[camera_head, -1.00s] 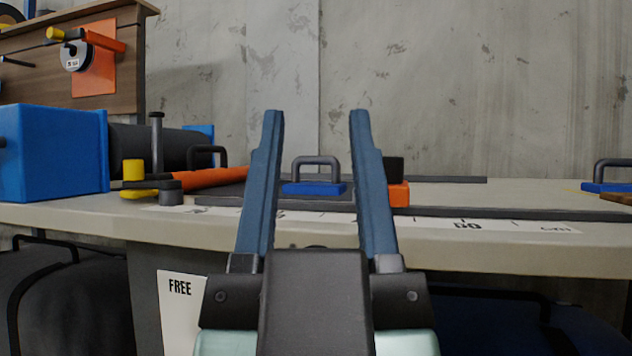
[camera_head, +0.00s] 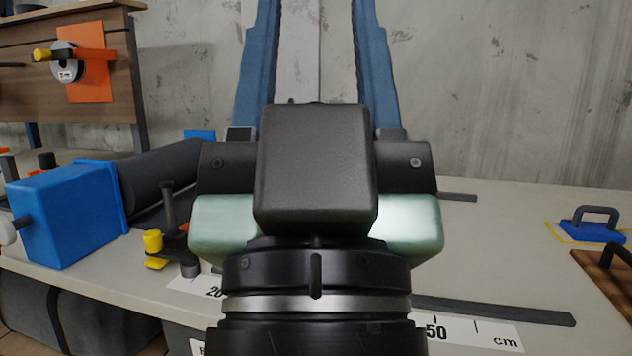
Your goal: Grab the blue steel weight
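My gripper (camera_head: 316,8) rises in the middle of the view with its two blue fingers spread wide. It is open, with only the concrete wall showing between the fingers; the fingertips run past the top edge. A blue block with a dark arched handle (camera_head: 594,229), which looks like a blue steel weight, sits on the table at the far right, apart from my gripper. It stands inside a yellow outline. A similar blue handled block, seen earlier between the fingers, is now hidden, apparently behind my gripper and wrist.
The grey table (camera_head: 510,240) has free room right of my wrist. A dark strip (camera_head: 500,309) and a printed scale (camera_head: 470,334) lie along its front. A blue box (camera_head: 68,215), a dark cylinder (camera_head: 160,170) and a yellow-and-black tool (camera_head: 155,245) stand left. A wooden board (camera_head: 605,275) lies right.

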